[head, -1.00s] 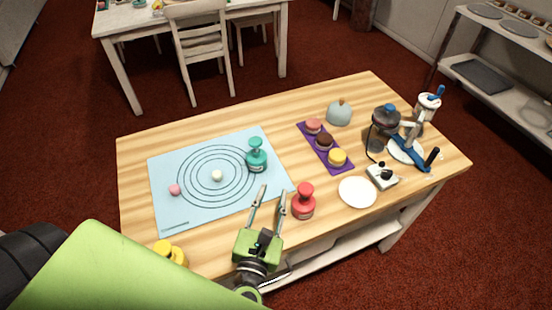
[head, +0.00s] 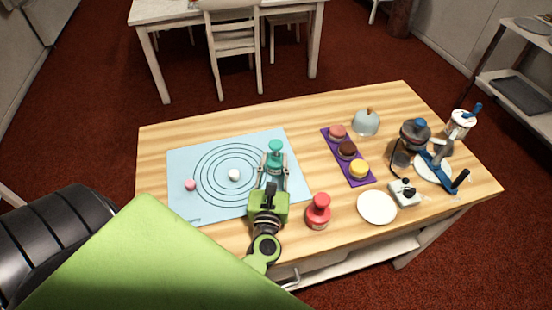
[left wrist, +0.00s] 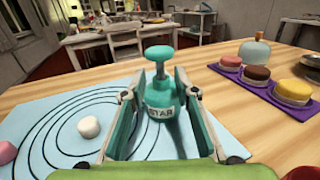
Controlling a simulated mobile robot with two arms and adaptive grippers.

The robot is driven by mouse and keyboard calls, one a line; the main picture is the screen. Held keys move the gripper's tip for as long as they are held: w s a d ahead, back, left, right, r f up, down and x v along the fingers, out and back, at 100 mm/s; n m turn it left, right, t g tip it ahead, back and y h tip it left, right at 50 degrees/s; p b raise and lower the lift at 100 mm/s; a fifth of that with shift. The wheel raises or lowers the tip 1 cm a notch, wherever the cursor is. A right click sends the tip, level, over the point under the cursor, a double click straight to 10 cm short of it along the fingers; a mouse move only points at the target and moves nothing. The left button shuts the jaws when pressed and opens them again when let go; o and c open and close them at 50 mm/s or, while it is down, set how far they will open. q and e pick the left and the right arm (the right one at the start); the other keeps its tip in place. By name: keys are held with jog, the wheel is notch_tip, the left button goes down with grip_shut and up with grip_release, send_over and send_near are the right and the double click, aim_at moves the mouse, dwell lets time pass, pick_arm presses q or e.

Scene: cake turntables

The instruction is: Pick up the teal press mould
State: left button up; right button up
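The teal press mould (head: 275,152) stands upright on the right part of the light blue mat (head: 184,158). In the left wrist view the teal press mould (left wrist: 160,92) has a round knob on top and "STAR" on its body. My left gripper (head: 275,166) reaches in from the near side, with one finger on each side of the mould. Its fingers also show in the left wrist view (left wrist: 161,85), spread apart with the mould between their tips. I cannot tell whether the fingertips touch it. The mould's lower near side is partly hidden in the head view. My right gripper is not in view.
A red press mould (head: 319,212) stands close to the right of my left gripper. A white ball (head: 234,175) and a pink ball (head: 190,185) lie on the mat. A purple tray (head: 361,180) with cakes, a white plate (head: 377,207) and a grey machine (head: 413,135) are farther right.

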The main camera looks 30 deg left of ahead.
aim_at(276, 153)
pick_arm(q)
jog(key=p+x, duration=0.1)
jog(key=x, duration=0.3)
jog(key=shift+w+a+r, duration=0.1)
jog(key=shift+w+r, duration=0.1)
jog(key=shift+s, duration=0.1)
grip_shut()
jog(key=shift+r, duration=0.15)
